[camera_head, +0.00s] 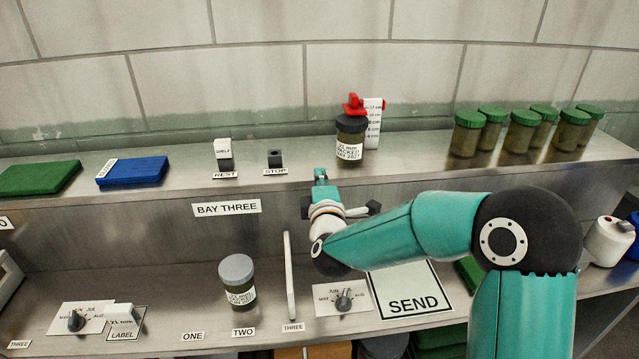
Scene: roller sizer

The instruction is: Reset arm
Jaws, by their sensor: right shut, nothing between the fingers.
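My right arm, teal with dark joints, comes in from the lower right and reaches over the lower counter. Its gripper (320,178) is at the front edge of the upper shelf, below and left of a dark-lidded labelled jar (350,150). The gripper is shut and empty, seen partly from behind the wrist, and looks apart from the jar. My left gripper is out of view.
On the upper shelf (420,150) stand several green-lidded jars (468,133), a blue case (132,172) and a small black STOP block (275,158). Below are a grey-lidded jar (238,282), an upright white bar (290,275), a dial (343,299) and the SEND pad (410,285).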

